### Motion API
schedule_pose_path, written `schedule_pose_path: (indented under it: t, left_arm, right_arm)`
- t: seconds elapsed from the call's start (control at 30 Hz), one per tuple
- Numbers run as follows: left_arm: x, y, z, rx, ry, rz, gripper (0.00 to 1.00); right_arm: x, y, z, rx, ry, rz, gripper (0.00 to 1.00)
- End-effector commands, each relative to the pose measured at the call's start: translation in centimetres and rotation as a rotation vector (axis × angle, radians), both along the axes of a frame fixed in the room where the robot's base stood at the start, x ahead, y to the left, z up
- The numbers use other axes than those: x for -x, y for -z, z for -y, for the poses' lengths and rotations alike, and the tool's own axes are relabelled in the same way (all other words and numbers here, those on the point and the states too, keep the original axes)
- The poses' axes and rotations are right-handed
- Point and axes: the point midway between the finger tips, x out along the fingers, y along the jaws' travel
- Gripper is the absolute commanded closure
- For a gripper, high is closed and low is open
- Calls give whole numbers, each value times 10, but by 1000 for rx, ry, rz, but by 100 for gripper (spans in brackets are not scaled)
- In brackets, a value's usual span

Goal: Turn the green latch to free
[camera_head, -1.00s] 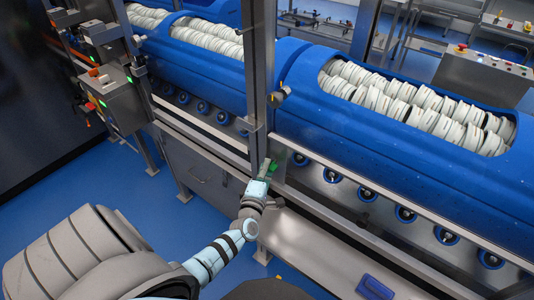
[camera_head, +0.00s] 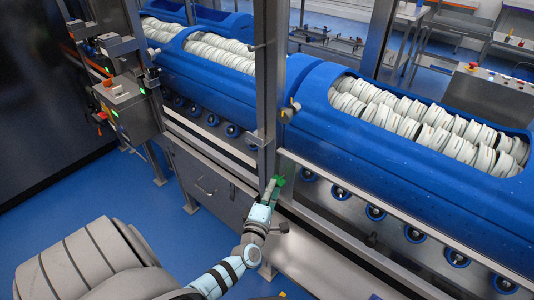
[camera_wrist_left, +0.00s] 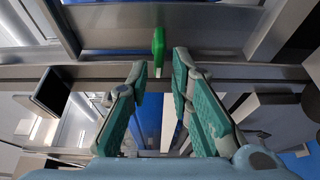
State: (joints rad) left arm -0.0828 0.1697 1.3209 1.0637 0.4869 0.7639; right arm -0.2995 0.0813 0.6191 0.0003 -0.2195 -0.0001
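The green latch (camera_head: 278,181) is a small green piece on the metal frame beside the upright post, in front of the blue tubs. In the left wrist view the latch (camera_wrist_left: 158,48) stands upright against a metal rail. My left gripper (camera_head: 270,188) reaches it from below in the head view. In the left wrist view my left gripper (camera_wrist_left: 160,72) is open, with its two teal-padded fingers apart. The latch appears in the gap between the fingertips; I see no contact with either finger. My right gripper is not in view.
The upright post (camera_head: 268,100) stands just behind my left gripper and carries a small knob (camera_head: 291,108). Blue tubs (camera_head: 400,160) filled with white discs lie behind the frame, above rollers. A control box (camera_head: 125,108) stands at left. Blue floor is open at left.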

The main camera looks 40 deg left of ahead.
Motion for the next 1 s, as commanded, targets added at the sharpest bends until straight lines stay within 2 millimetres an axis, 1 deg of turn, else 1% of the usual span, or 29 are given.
schedule_pose_path:
  t: [0.03, 0.1, 0.2, 0.3, 0.43, 0.6, 0.63, 0.7, 0.77, 0.83, 0.87, 0.9, 0.93, 0.97, 1.0]
  left_arm:
    - [13, 2, 6, 1, 1, -3, 80]
    - [32, 1, 14, 2, 1, -2, 80]
    - [56, 0, 24, 1, -1, -3, 80]
    - [73, 0, 32, 0, 0, -2, 80]
    - [81, -1, 35, 0, 0, 0, 80]
    - [82, -1, 35, 0, 0, 0, 80]
    - [82, -1, 35, 0, 0, 0, 78]
    - [84, 5, 33, -8, 3, -6, 68]
    - [87, 11, 19, -61, 22, -22, 68]
    - [93, 23, -12, -220, 79, -72, 68]
    - [95, 25, -29, -362, 117, -104, 68]
    - [98, 24, -51, -664, 177, -166, 68]
    - [98, 20, -67, -969, 227, -218, 68]
    - [98, 15, -79, -1313, 272, -256, 68]
    - [99, 8, -86, -1732, 307, -274, 68]
  right_arm:
    - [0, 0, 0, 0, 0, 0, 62]
    - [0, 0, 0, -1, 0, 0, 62]
    - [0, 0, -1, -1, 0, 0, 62]
    - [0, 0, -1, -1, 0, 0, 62]
    - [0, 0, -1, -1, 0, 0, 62]
    - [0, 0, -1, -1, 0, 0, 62]
    - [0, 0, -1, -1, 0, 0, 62]
    - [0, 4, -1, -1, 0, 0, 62]
    - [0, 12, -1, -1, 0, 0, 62]
    - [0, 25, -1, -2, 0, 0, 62]
    - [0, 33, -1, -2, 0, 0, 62]
    - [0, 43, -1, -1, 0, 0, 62]
    - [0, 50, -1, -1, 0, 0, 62]
    - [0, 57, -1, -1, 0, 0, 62]
    - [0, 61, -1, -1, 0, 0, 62]
